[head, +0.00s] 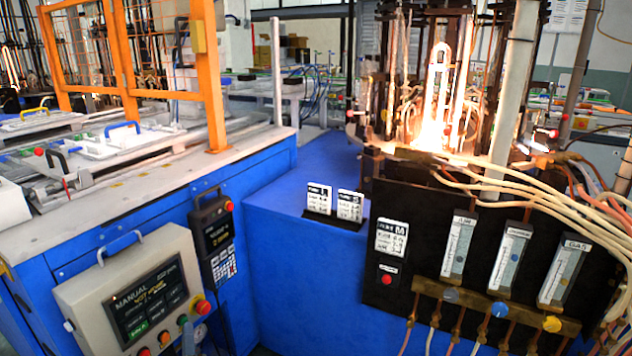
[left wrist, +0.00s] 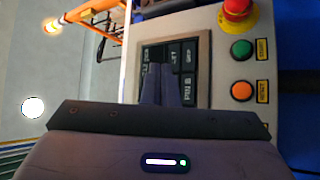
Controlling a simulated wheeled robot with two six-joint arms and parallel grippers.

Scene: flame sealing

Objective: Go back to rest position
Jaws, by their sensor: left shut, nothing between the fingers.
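My left gripper (left wrist: 167,85) shows in the left wrist view, its two dark fingers together with nothing between them. Behind the fingertips is the dark screen of a control panel (left wrist: 212,70); I cannot tell how far off it is. The same beige panel (head: 85,292) stands at the lower left of the head view, with its screen (head: 148,300) reading MANUAL. I cannot make out my left gripper clearly in the head view. My right gripper is in neither view.
The panel has a red emergency button (left wrist: 237,8), a green button (left wrist: 242,49) and an orange button (left wrist: 241,90). Flames burn in the sealing machine (head: 436,130) at the right, above gauges (head: 514,255) and hoses. An orange frame (head: 210,75) rises from the blue bench (head: 262,175).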

